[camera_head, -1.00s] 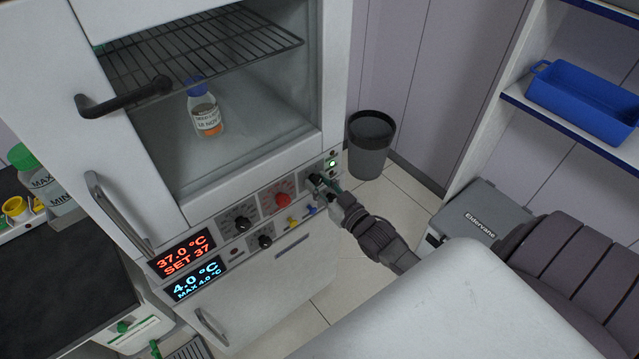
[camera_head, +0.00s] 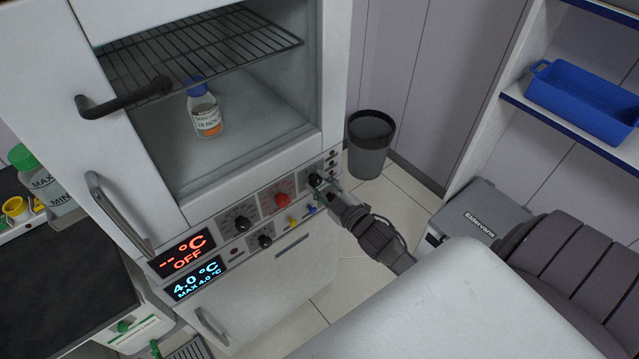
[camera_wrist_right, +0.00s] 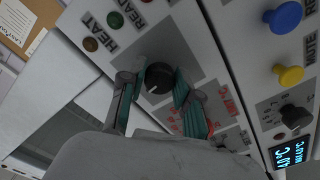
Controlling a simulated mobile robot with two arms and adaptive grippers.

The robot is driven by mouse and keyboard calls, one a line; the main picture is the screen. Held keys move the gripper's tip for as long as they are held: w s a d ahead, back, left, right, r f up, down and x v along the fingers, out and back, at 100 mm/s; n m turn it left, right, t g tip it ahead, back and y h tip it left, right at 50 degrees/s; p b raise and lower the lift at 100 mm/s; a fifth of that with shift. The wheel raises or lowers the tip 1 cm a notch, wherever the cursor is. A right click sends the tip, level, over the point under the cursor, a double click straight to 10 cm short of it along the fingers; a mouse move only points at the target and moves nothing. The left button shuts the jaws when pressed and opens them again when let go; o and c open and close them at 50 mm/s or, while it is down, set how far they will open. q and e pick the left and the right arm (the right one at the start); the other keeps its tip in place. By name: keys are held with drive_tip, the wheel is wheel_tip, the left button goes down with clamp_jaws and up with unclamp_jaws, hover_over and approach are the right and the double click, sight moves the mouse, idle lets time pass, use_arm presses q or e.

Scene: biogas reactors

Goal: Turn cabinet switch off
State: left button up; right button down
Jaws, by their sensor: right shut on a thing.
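The white cabinet (camera_head: 215,204) has a control panel along its lower front. The cabinet switch (camera_head: 314,179) is a black knob at the panel's right end. In the right wrist view, the black knob (camera_wrist_right: 158,77) has a white pointer line and sits between two teal finger pads. My right gripper (camera_head: 322,185) is shut on this knob. The upper display (camera_head: 182,254) reads "-- °C OFF" in red. The small indicator lamps (camera_head: 332,164) above the knob look dark. My left gripper is not in view.
The lower display (camera_head: 197,279) reads 4.0 °C. A dark bin (camera_head: 369,150) stands right of the cabinet. A bottle (camera_head: 204,112) stands inside the cabinet.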

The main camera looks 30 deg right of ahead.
drive_tip(key=shift+n+b, duration=0.35)
drive_tip(key=shift+n, duration=1.85)
drive_tip(key=c, duration=0.8)
unclamp_jaws()
drive_tip(key=s, duration=0.8)
drive_tip(key=s+d, duration=0.1)
drive_tip(key=s, duration=0.3)
